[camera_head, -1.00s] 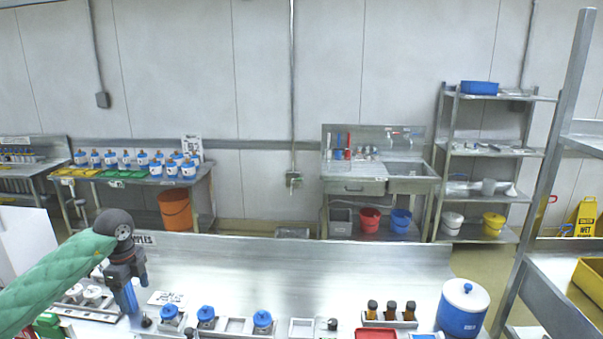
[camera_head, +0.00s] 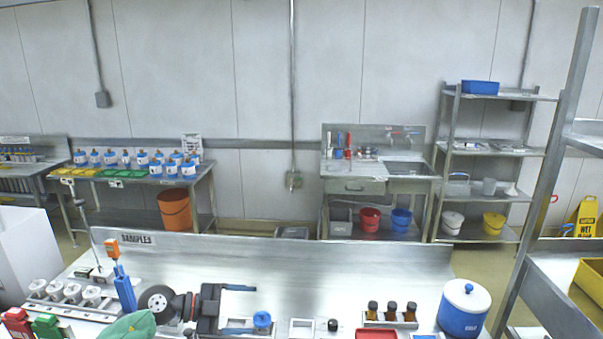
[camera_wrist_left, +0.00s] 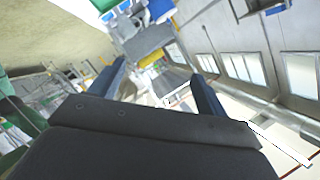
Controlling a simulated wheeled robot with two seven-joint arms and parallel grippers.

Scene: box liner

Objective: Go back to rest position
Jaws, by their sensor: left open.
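My left gripper (camera_head: 254,309) is over the near bench in the head view, its fingers pointing right. Its two blue fingers are wide apart with nothing seen between them in the left wrist view (camera_wrist_left: 160,69). A blue-lidded jar (camera_head: 262,319) shows by the fingertips in the head view; I cannot tell whether they touch it. The green sleeve of my left arm (camera_head: 128,328) shows at the bottom edge. My right gripper is in neither view.
The steel bench (camera_head: 330,270) has a clear strip at its back. A rack of bottles (camera_head: 390,316) and a blue-and-white tub (camera_head: 463,309) stand on the right. A blue-and-orange tool (camera_head: 123,285) and several white cups (camera_head: 72,293) are on the left.

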